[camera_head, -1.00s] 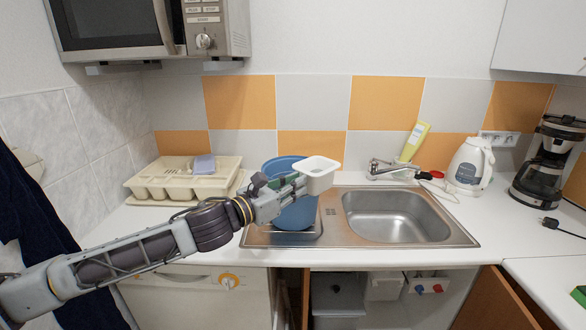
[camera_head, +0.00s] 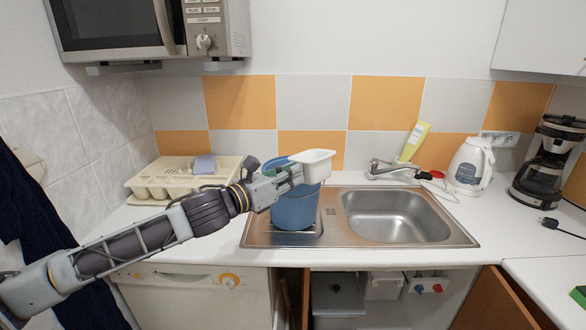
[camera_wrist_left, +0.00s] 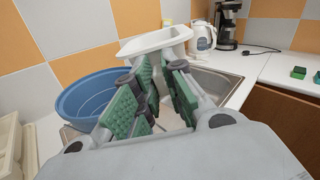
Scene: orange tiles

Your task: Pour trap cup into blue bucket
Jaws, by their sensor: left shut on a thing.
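The trap cup (camera_head: 318,169) is a white, open-topped cup with a wide rim, held near level in the head view. My left gripper (camera_head: 292,176) is shut on its left side. The blue bucket (camera_head: 295,210) stands on the drainer left of the sink basin. The cup is above the bucket's right rim and hides part of its opening. In the left wrist view the cup (camera_wrist_left: 155,42) is beyond the green finger pads of my left gripper (camera_wrist_left: 160,82), and the bucket (camera_wrist_left: 85,100) is to the left. The cup's contents are not visible. My right gripper is not in view.
The empty sink basin (camera_head: 395,215) lies right of the bucket. A cutlery tray (camera_head: 165,182) is at the left on the counter. A faucet (camera_head: 390,168), a kettle (camera_head: 470,165) and a coffee maker (camera_head: 545,165) stand at the right.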

